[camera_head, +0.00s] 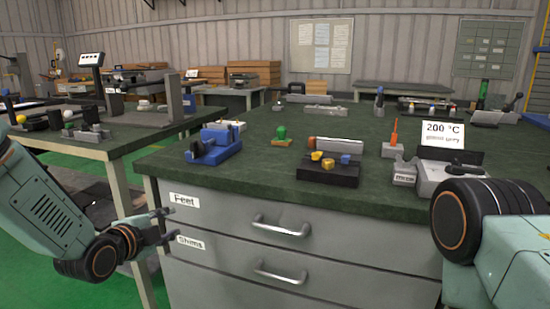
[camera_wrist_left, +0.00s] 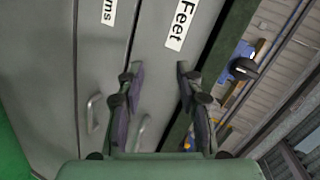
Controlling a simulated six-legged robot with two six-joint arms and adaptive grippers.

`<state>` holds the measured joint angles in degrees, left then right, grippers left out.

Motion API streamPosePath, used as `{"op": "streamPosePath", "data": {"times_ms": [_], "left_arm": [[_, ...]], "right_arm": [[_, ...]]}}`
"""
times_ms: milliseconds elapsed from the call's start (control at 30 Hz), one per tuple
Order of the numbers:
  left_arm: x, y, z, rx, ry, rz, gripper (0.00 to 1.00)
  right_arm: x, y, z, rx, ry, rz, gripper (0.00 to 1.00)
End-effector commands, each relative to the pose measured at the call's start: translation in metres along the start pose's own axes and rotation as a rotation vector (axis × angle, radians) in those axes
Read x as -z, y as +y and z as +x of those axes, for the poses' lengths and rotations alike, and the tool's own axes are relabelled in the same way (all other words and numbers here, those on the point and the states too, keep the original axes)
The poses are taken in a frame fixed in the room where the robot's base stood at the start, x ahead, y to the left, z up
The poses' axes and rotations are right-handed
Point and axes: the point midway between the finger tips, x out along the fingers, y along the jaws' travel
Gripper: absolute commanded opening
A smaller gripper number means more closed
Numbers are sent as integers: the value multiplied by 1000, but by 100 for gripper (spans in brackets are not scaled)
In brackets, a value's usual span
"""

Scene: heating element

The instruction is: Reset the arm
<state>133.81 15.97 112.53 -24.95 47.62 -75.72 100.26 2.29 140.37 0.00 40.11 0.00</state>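My left arm comes in from the left in the head view. My left gripper (camera_head: 165,227) hangs in front of the left end of the drawer cabinet, beside the labels "Feet" and "Shims". In the left wrist view the left gripper (camera_wrist_left: 160,85) has its two fingers spread apart with nothing between them. The cabinet front and the "Feet" label (camera_wrist_left: 180,25) show beyond the fingertips. My right arm shows at the right edge of the head view, in front of the bench, but its gripper is out of view.
The green-topped workbench (camera_head: 240,178) holds a blue fixture (camera_head: 215,145), a black block with yellow parts (camera_head: 328,170) and a grey device with a "200 °C" sign (camera_head: 442,134). Two drawers with handles (camera_head: 281,227) face me. Another table (camera_head: 110,148) stands to the left, with green floor between.

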Motion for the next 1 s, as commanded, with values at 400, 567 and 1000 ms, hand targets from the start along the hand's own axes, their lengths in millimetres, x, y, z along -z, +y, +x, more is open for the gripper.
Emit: {"op": "streamPosePath", "data": {"times_ms": [400,567,1000], "left_arm": [[-5,175,-85,-336,-385,-1006,36],[-2,248,-160,-428,-685,-1316,36],[18,338,-339,-660,-1156,-1338,36]], "right_arm": [[0,0,-34,0,0,0,40],[0,0,-54,0,0,0,40],[0,-1,-101,0,0,0,40]]}}
